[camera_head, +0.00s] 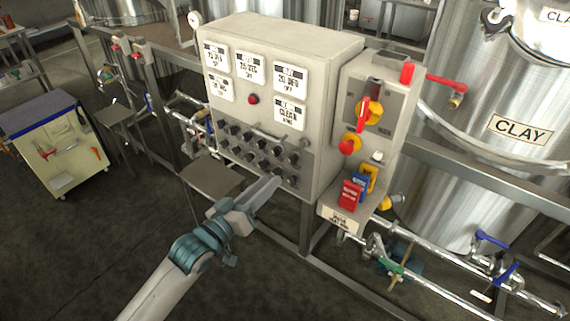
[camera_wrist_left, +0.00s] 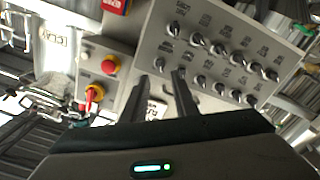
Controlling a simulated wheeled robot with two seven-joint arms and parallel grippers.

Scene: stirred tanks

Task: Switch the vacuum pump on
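The grey switch panel (camera_head: 255,153) on the front of the cabinet carries rows of black rotary knobs; it also shows in the left wrist view (camera_wrist_left: 228,50). Their small labels are too blurred to read, so I cannot tell which knob is the vacuum pump's. My left gripper (camera_head: 277,181) is at the panel's lower right corner. In the left wrist view, the two dark fingers (camera_wrist_left: 161,76) stand apart with a gap between them, close to the end knobs. A knob (camera_wrist_left: 159,64) shows just beyond the gap; contact cannot be told. My right gripper is not in view.
Right of the panel, a side box (camera_head: 372,110) bears a red-yellow rotary switch (camera_head: 368,111), a red button and red and blue padlocks. Steel rails and pipes run below. A clay tank (camera_head: 500,170) stands right, a tool cart (camera_head: 55,150) left.

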